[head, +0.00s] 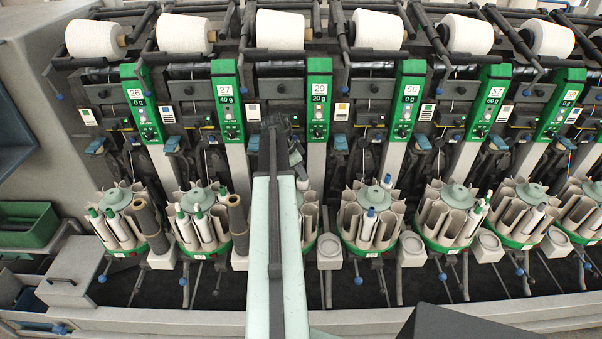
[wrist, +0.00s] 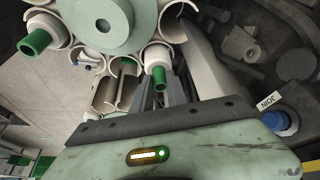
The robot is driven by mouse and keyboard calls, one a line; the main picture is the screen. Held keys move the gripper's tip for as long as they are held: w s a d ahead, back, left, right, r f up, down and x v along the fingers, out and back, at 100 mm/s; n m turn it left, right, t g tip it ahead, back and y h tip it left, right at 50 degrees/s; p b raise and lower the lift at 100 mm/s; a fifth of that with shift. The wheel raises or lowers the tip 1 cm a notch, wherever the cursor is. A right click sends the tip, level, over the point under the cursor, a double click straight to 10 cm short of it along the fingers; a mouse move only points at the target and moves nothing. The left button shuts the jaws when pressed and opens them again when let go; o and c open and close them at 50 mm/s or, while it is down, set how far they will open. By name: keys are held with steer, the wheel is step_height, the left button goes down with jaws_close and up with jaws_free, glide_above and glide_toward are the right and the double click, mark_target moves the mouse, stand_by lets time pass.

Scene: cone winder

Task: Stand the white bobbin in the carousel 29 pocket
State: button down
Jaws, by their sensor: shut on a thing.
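In the wrist view my gripper (wrist: 160,92) is shut on a white bobbin (wrist: 157,57), whose green end faces the camera. The bobbin is at a pocket on the rim of a carousel with a pale green hub (wrist: 101,22). I cannot tell how deep it sits in that pocket. In the head view the carousel under the 29 sign (head: 309,222) is half hidden behind my arm, and only its right-hand pockets show.
Another green-tipped bobbin (wrist: 38,40) stands in the carousel at the left of the wrist view. Neighbouring carousels, such as the one under 56 (head: 373,215), stand close on both sides. A blue-topped part (wrist: 277,119) is right of my gripper.

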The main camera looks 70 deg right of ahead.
steer(key=shift+f+b, duration=0.95)
steer(key=shift+f, duration=0.1)
steer(key=c, duration=1.2)
jaws_free()
steer(key=shift+c, duration=0.2)
steer(key=p+v, duration=0.7)
steer(key=v, duration=0.1)
